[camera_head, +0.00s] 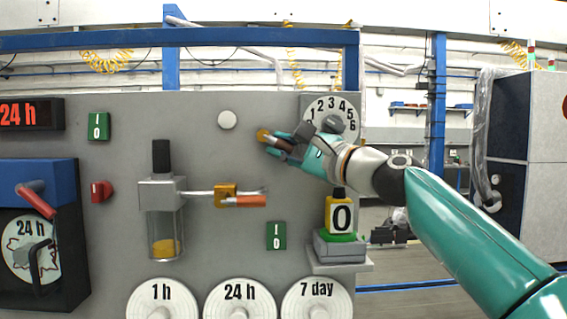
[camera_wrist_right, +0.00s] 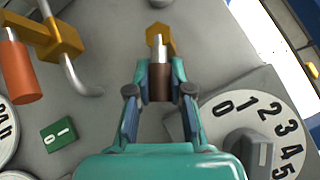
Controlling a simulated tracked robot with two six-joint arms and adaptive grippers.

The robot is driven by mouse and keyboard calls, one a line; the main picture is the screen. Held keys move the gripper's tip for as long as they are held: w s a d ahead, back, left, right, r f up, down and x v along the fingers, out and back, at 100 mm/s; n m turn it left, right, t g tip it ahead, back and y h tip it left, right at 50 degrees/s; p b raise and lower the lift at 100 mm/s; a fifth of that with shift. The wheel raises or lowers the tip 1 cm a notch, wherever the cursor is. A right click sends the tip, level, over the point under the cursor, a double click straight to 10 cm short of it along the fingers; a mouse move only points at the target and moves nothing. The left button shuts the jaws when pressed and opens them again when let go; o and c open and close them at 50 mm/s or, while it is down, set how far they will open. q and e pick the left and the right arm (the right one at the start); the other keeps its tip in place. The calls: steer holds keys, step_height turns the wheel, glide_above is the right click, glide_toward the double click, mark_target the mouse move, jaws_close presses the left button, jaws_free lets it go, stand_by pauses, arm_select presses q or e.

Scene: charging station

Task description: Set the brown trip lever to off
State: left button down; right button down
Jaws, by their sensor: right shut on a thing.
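The brown trip lever sits on the upper part of the grey panel. Its brass hub (camera_head: 263,135) is at the left end and its brown handle (camera_head: 281,144) points right and slightly down. In the right wrist view the brown handle (camera_wrist_right: 160,83) lies between the fingers, with a metal shaft leading to the brass hub (camera_wrist_right: 160,38). My right gripper (camera_head: 279,145) is shut on the handle, a finger on each side; it also shows in the right wrist view (camera_wrist_right: 160,76). The fingers hide part of the handle. My left gripper is not in view.
A numbered dial (camera_head: 331,112) with a grey knob is close to my right wrist. An orange-handled valve (camera_head: 243,200) is below left. A green I/O plate (camera_head: 276,236) is lower down.

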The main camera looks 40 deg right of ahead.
steer(key=b, duration=0.1)
steer(key=f+m+t+b, duration=0.1)
steer(key=f+m+b, duration=0.1)
steer(key=b, duration=0.1)
steer(key=shift+w+a+t, duration=0.3)
steer(key=shift+a+t, duration=0.1)
steer(key=shift+w+a+r+m+t+h+b, duration=0.1)
steer(key=shift+m+t+h+b, duration=0.35)
steer(key=shift+m+b, duration=0.35)
steer(key=c, duration=1)
jaws_free()
steer(key=shift+r, duration=0.1)
steer(key=shift+c, duration=0.2)
steer(key=shift+s+r, duration=0.1)
steer(key=shift+s, duration=0.1)
steer(key=shift+s, duration=0.1)
steer(key=v, duration=1.1)
steer(key=shift+s+f, duration=0.3)
steer(key=shift+s, duration=0.05)
